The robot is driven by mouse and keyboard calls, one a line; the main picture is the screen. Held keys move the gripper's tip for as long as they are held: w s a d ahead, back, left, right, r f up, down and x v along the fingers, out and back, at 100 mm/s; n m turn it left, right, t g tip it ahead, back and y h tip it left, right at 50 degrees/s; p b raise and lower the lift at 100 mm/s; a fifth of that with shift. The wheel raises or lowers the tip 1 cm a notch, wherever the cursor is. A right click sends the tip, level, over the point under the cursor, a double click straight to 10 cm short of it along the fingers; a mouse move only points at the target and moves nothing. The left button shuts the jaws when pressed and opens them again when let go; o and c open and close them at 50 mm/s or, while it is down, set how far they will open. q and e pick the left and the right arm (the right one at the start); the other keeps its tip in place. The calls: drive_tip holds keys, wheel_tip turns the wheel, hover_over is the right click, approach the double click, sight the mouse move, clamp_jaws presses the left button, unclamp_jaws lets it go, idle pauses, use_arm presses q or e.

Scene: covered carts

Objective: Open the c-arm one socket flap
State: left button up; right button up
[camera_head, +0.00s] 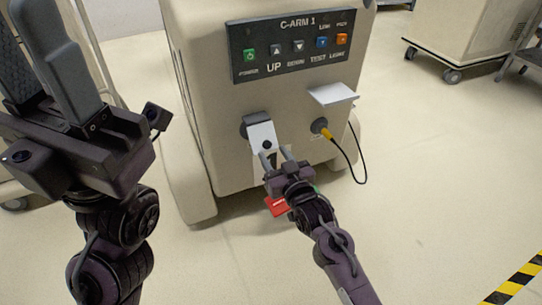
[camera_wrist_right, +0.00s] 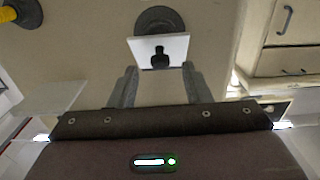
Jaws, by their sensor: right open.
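The C-ARM 1 cart (camera_head: 210,110) stands ahead with a black button panel. On its front, a white socket flap (camera_head: 262,134) with a dark knob hangs down over a dark round socket (camera_head: 246,126). In the right wrist view the flap (camera_wrist_right: 175,44) and knob (camera_wrist_right: 160,58) lie just beyond the fingertips. My right gripper (camera_head: 275,158) is open, its fingers (camera_wrist_right: 160,78) apart near the flap's lower end. I cannot tell whether they touch it. My left gripper (camera_head: 45,55) is raised at the left, away from the flap; its finger gap is unclear.
Right of the flap, a second white flap (camera_head: 333,94) sticks out above a socket with a yellow plug (camera_head: 327,133) and black cable (camera_head: 352,163). A red tag (camera_head: 277,206) shows below my right gripper. Another cart (camera_head: 462,38) stands back right.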

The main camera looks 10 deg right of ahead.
sight(264, 138)
drive_tip(key=shift+b+x, duration=0.4)
drive_tip(key=shift+x, duration=0.95)
clamp_jaws()
